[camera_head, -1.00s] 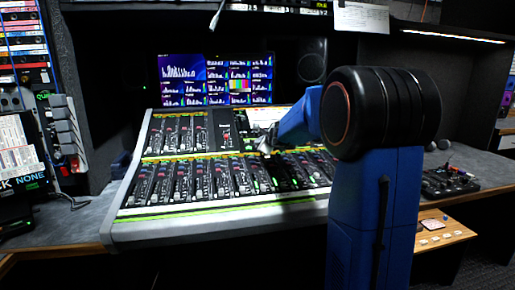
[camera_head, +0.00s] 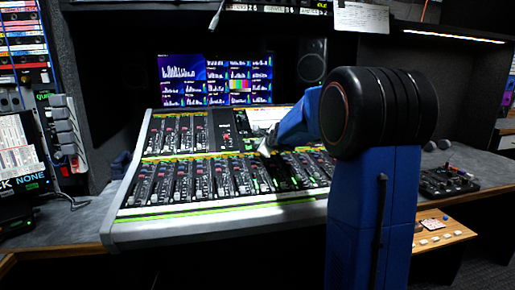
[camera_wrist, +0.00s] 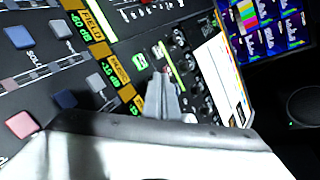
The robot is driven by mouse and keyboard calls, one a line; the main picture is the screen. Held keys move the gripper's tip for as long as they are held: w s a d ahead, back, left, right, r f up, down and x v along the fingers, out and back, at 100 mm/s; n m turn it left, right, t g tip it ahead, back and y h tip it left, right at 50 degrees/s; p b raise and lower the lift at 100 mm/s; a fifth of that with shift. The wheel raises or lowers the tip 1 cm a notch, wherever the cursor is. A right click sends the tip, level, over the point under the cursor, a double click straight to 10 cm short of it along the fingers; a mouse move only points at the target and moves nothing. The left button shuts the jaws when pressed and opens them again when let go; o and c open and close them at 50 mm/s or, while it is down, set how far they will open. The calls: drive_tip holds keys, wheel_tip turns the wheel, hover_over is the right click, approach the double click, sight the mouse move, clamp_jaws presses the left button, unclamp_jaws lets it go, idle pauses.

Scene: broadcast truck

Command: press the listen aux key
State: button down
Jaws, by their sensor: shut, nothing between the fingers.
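My gripper (camera_wrist: 162,84) is shut and empty, its narrow fingertips over the mixing console's (camera_wrist: 124,48) dark panel. The fingertips lie beside small green-lit squares (camera_wrist: 140,62) and a row of dark knobs (camera_wrist: 180,38). I cannot tell whether they touch the panel. No key legibly marked listen aux shows, so I cannot tell which one it is. A pink-red key (camera_wrist: 22,124) and a grey-blue key (camera_wrist: 65,98) sit at the left. In the head view, my gripper (camera_head: 264,148) is small at the middle of the console (camera_head: 230,211), partly behind my arm.
Monitors (camera_head: 215,80) with level bars stand behind the console, with a dark speaker (camera_head: 312,65) to their right. A small black controller (camera_head: 447,181) is on the right desk.

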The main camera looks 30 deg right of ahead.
idle(0.5)
drive_tip(key=shift+s+r, duration=0.25)
drive_tip(key=shift+r, duration=0.45)
drive_tip(key=shift+a+r, duration=0.1)
drive_tip(key=r, duration=0.1)
drive_tip(key=s+r, duration=0.1)
drive_tip(key=r, duration=0.1)
drive_tip(key=s+r, duration=0.1)
drive_tip(key=shift+a+r, duration=0.2)
drive_tip(key=shift+a, duration=0.05)
idle(0.8)
